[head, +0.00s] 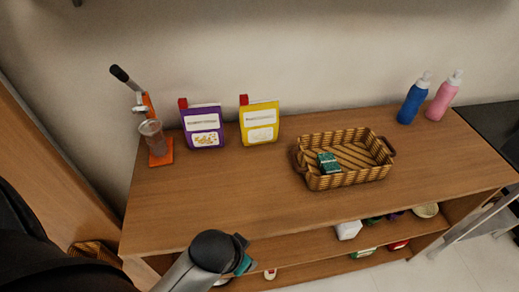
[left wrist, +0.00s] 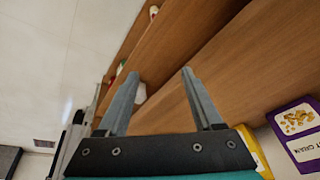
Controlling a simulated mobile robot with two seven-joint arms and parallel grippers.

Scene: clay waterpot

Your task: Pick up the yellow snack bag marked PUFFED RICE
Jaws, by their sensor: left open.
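The yellow snack bag (head: 261,122) stands upright near the back of the wooden table in the head view, with a red corner and white labels. Its print is too small to read. In the left wrist view a yellow strip (left wrist: 256,150) shows at the lower right, mostly hidden behind my gripper body. My left gripper (left wrist: 157,85) is open, with nothing between its fingers, and is well apart from the bag. In the head view my left arm is near the table's front edge, its fingers hidden. My right gripper is not in view.
A purple bag (head: 203,127) stands just left of the yellow one. An orange juicer (head: 160,157) with a clear cup is further left. A wicker basket (head: 345,178) holds a green box. Blue (head: 412,103) and pink (head: 444,98) bottles stand back right. The table's front middle is clear.

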